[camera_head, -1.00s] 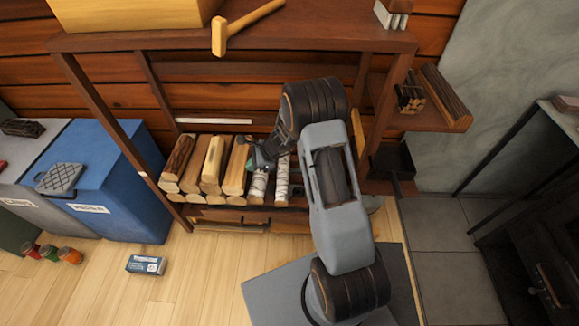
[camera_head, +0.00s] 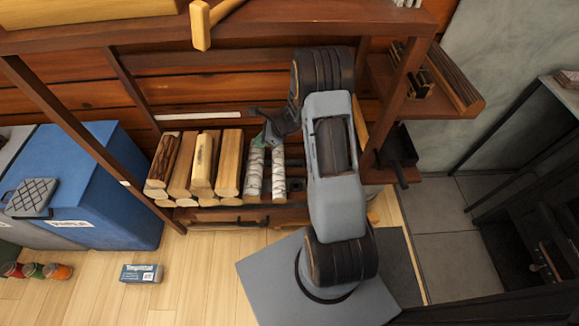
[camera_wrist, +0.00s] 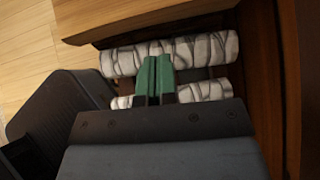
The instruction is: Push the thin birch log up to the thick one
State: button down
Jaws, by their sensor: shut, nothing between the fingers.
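Two birch logs lie side by side on the low shelf, apart with a dark gap. The thick birch log (camera_head: 254,175) is on the left, beside the split firewood; the thin birch log (camera_head: 279,172) is on its right. In the wrist view the thick log (camera_wrist: 205,49) lies across the top, and the thin log (camera_wrist: 207,91) is partly hidden by my gripper. My gripper (camera_head: 261,143) is at the far ends of the birch logs. In the wrist view its green fingers (camera_wrist: 153,62) are together and empty, overlapping the thick log's lower edge; contact is unclear.
Split logs (camera_head: 202,163) fill the shelf left of the birch logs. The rack's posts and upper board (camera_head: 300,38) frame the space. A dark side bracket (camera_head: 397,150) stands at the right. A blue bin (camera_head: 105,190) is on the left.

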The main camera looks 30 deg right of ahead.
jog(key=b, duration=0.2)
send_over(279, 166)
jog(key=s+d, duration=0.3)
jog(key=d, duration=0.2)
jog(key=f+b, duration=0.2)
jog(key=f, duration=0.3)
jog(key=f+b, duration=0.2)
jog(key=f, duration=0.3)
jog(key=f+b, duration=0.2)
jog(key=f, duration=0.3)
jog(key=shift+w+a, duration=0.1)
jog(key=shift+w, duration=0.15)
jog(key=shift+w+a+b, duration=0.25)
jog(key=shift+a+b, duration=0.2)
jog(key=a, duration=0.1)
jog(key=w+a, duration=0.2)
jog(key=shift+a, duration=0.35)
jog(key=shift+d, duration=0.2)
